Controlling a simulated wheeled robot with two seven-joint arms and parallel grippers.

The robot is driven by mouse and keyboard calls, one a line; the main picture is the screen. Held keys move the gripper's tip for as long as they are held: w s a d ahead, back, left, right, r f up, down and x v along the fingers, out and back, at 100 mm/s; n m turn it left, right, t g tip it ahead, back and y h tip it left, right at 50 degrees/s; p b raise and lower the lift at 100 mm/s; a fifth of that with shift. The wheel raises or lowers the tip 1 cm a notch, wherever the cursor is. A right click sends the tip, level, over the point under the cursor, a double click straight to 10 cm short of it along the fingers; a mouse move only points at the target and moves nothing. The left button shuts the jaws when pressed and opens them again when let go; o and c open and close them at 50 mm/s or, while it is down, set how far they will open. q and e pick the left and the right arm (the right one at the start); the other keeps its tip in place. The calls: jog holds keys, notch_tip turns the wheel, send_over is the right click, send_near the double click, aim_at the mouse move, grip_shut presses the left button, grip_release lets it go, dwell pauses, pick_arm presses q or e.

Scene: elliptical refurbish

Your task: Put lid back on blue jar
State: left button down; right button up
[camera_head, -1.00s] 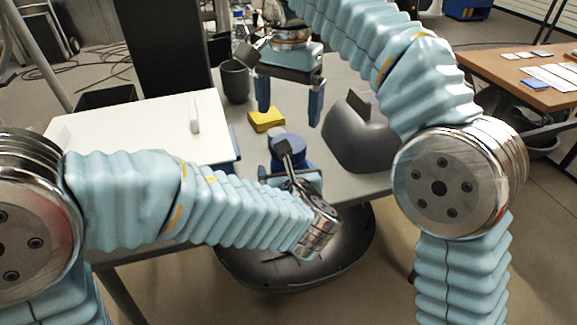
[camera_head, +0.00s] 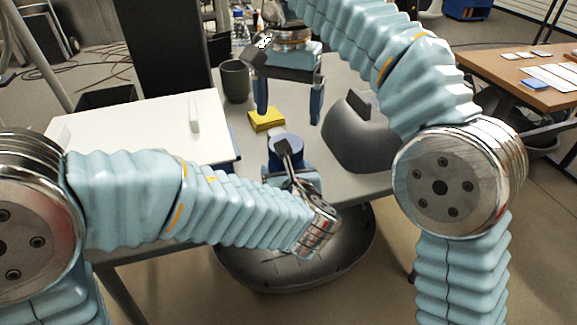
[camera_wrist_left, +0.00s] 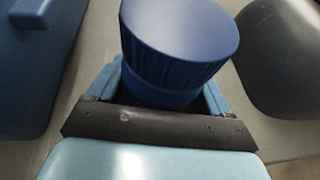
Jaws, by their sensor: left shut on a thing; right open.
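The blue jar (camera_wrist_left: 165,85) stands between the fingers of my left gripper (camera_wrist_left: 160,97), which is shut on it. A wide, flat-topped blue lid with a ribbed side (camera_wrist_left: 180,28) sits on top of the jar in the left wrist view. In the head view the blue top (camera_head: 287,150) shows at the table's front edge, partly hidden by my left wrist. My right gripper (camera_head: 289,108) is open and empty, pointing down above and behind the jar. The jar's lower part is hidden.
A yellow block (camera_head: 266,120) lies behind the jar, with a dark cup (camera_head: 235,80) farther back. A dark grey rounded case (camera_head: 362,140) stands to the right. A white box (camera_head: 150,125) is at left.

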jog(key=n, duration=0.4)
jog(key=shift+f+n, duration=0.1)
jog(key=shift+n, duration=0.3)
jog(key=n, duration=0.3)
jog(key=shift+a, duration=0.1)
jog(key=n, duration=0.9)
jog(key=shift+a, duration=0.1)
jog(key=n, duration=1.3)
jog(key=shift+n, duration=0.4)
jog(key=n, duration=0.4)
